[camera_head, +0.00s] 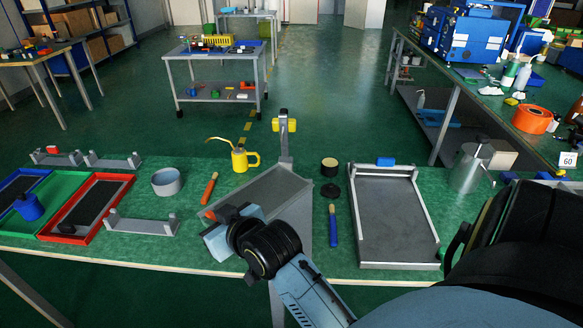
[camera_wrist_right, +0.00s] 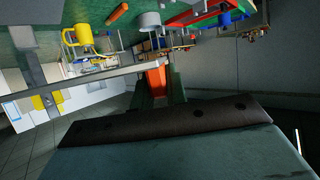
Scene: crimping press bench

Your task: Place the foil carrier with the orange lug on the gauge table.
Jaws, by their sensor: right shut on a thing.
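The foil carrier (camera_head: 268,192), a flat dark grey panel with a pale rim, hangs over the front middle of the bench. Its orange lug (camera_head: 226,212) is at its near left corner; in the right wrist view the orange lug (camera_wrist_right: 156,80) shows between the fingers. My right gripper (camera_head: 218,238) is shut on the lug. The carrier's edge (camera_wrist_right: 110,80) crosses the wrist view above the gripper. My left gripper is not in view.
A grey post with yellow parts (camera_head: 284,135) stands behind the carrier. A yellow oil can (camera_head: 240,160), a screwdriver (camera_head: 209,187) and a grey ring (camera_head: 166,182) are left.

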